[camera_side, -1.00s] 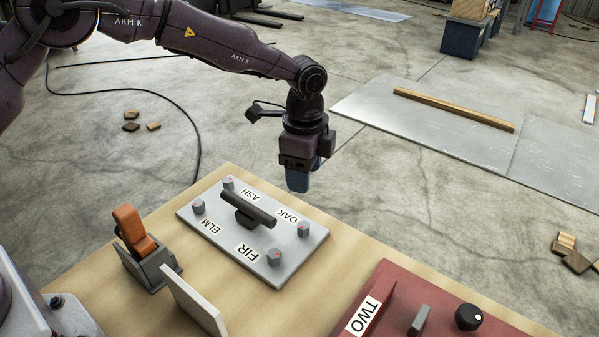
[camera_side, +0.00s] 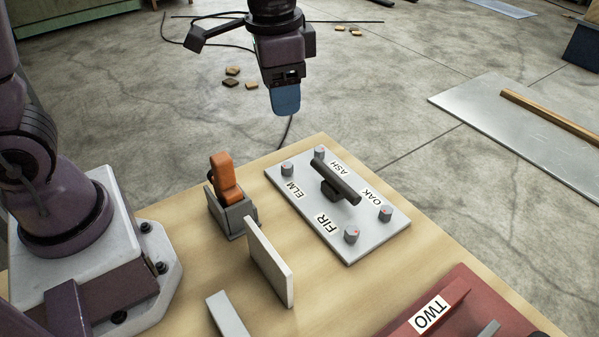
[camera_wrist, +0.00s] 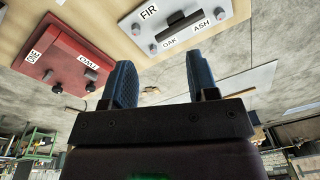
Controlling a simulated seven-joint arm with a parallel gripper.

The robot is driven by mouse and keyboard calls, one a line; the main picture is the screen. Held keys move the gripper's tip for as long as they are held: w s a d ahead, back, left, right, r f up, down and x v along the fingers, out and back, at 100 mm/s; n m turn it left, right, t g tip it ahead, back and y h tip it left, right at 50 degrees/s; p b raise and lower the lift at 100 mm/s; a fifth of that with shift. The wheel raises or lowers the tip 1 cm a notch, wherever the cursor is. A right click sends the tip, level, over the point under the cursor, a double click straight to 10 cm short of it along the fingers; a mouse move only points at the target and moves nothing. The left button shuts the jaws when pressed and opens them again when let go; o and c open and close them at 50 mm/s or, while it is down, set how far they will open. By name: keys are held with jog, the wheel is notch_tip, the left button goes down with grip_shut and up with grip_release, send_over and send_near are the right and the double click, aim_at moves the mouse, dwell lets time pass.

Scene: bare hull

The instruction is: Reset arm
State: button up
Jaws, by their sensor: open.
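My gripper (camera_side: 285,100) hangs in the air at the top middle of the side view, beyond the far corner of the wooden table, with blue fingers pointing down. In the wrist view my gripper (camera_wrist: 163,85) has its two blue fingers apart, with nothing between them. A grey panel (camera_side: 345,245) lies on the table with a dark bar handle (camera_side: 337,181) in its middle. Knobs stand at its corners, by labels ELM, ASH, OAK and FIR. The panel also shows in the wrist view (camera_wrist: 205,14).
An orange-handled switch (camera_side: 222,178) on a grey base and an upright pale plate (camera_side: 268,262) stand left of the panel. A red panel (camera_side: 462,312) marked TWO is at the lower right. Wood pieces (camera_side: 232,71) lie on the floor. The air around my gripper is clear.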

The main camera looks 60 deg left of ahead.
jog(key=s+a+r+n+t, duration=0.2)
jog(key=s+a+r, duration=0.1)
jog(key=s, duration=0.3)
jog(key=s+a+r+n+t, duration=0.2)
jog(key=s+a+r, duration=0.1)
jog(key=s, duration=0.4)
jog(key=shift+r+t, duration=0.3)
jog(key=shift+r, duration=0.25)
jog(key=shift+s, duration=0.1)
dwell(0.5)
